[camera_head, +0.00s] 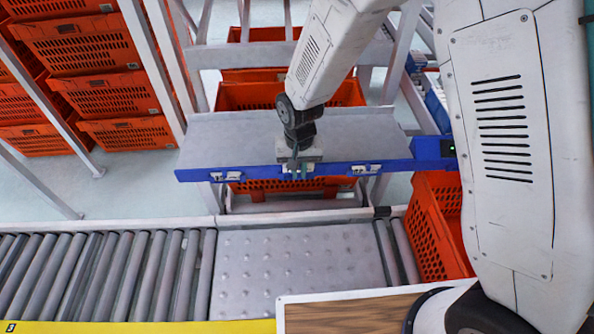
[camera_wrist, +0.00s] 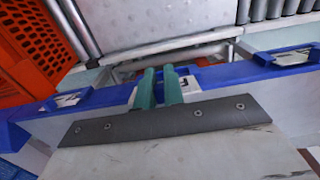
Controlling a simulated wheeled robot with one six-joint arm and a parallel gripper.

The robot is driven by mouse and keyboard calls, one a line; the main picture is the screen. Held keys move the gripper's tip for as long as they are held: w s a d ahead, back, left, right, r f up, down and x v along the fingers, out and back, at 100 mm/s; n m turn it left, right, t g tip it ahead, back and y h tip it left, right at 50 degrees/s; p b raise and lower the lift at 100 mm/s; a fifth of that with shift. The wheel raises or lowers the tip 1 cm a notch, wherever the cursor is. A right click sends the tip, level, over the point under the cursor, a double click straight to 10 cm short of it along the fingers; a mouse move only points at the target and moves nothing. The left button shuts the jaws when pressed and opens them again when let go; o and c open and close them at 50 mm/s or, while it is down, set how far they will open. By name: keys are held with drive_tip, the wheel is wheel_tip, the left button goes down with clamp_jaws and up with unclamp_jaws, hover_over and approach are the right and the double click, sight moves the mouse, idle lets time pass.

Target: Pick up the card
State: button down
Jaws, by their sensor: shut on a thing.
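My gripper (camera_head: 297,174) reaches down to the front blue rail of a grey shelf (camera_head: 230,140). In the wrist view its two green fingers (camera_wrist: 159,71) are close together at the rail, shut on the card (camera_wrist: 187,85). The card is white with a dark mark and shows beside and behind the fingers, at a holder on the blue rail (camera_wrist: 225,74). The fingers hide part of it. I cannot tell whether it is clear of its holder.
Other white cards sit on the rail to the left (camera_head: 226,176) and right (camera_head: 366,169). Orange totes (camera_head: 435,225) stand below right, under the shelf and stacked at left (camera_head: 85,45). A roller conveyor (camera_head: 100,275) and a studded metal plate (camera_head: 300,265) lie in front.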

drive_tip(key=s+d+r, duration=0.1)
drive_tip(key=s+d, duration=0.3)
drive_tip(key=s, duration=1)
drive_tip(key=shift+r, duration=0.15)
